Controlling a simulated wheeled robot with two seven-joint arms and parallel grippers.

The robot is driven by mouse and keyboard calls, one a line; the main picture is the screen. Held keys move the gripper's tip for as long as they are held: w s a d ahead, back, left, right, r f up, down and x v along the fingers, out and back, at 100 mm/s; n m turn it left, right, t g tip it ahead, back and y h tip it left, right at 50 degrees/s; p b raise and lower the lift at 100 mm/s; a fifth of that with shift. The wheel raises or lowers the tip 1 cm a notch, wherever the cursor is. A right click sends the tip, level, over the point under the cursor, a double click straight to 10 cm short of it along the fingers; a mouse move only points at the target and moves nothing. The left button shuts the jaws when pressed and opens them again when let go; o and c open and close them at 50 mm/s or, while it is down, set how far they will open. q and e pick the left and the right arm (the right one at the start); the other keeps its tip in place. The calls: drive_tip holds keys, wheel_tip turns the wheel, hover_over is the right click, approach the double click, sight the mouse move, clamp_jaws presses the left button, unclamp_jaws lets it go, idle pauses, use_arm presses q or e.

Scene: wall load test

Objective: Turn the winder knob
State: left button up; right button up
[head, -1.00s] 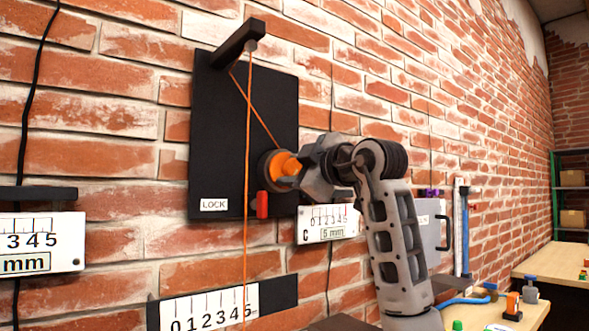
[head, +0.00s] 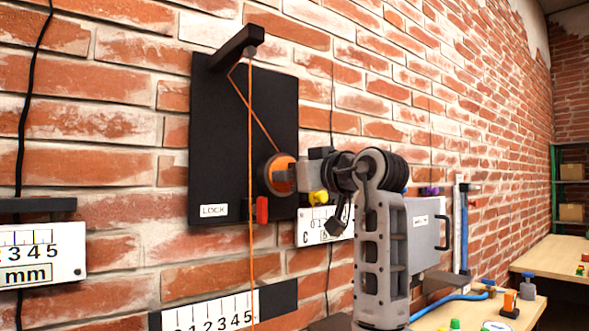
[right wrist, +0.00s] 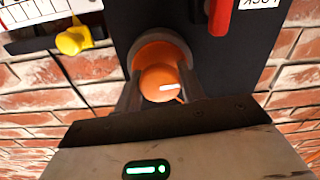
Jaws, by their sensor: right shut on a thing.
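The winder knob (head: 273,165) is orange and sits in a dark ring on a black wall panel (head: 225,140). It also shows in the right wrist view (right wrist: 160,82), with a white mark on its face. My right gripper (head: 283,177) reaches it from the right and is shut on it; in the right wrist view the two fingers (right wrist: 160,95) lie on either side of the knob. An orange cord (head: 250,190) runs from the knob up to a black arm (head: 237,45) and hangs straight down. My left gripper is not in view.
A red lever (head: 262,210) sits just below the knob beside a LOCK label (head: 213,210). A yellow knob (head: 318,197) and scale plates (head: 215,312) are close by. A grey box (head: 425,230) hangs to the right, above a bench with small items.

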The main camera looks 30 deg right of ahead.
drive_tip(key=shift+m, duration=0.4)
drive_tip(key=shift+f+m+p, duration=0.1)
drive_tip(key=shift+m+p, duration=0.2)
drive_tip(key=o, duration=0.9)
